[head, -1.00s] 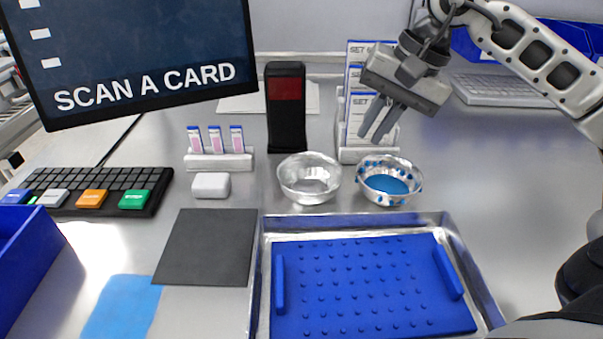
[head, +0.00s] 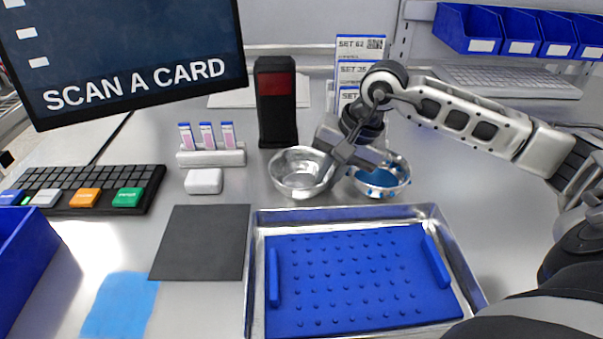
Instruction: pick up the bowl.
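A plain shiny metal bowl (head: 292,178) stands upright on the table behind the tray. A second metal bowl (head: 388,190), with blue spots and a blue inside, stands to its right and is partly hidden by my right gripper. My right gripper (head: 325,180) points down and left at the right rim of the plain bowl. Its fingers overlap that rim in the picture. I cannot tell whether they touch it or how wide they are apart. My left gripper is not in view.
A metal tray (head: 256,290) with a blue studded mat (head: 350,280) lies in front of the bowls. A black card reader (head: 276,115), a slide rack (head: 212,157) and a white block (head: 204,181) stand left and behind. Card holders (head: 358,50) stand behind the gripper.

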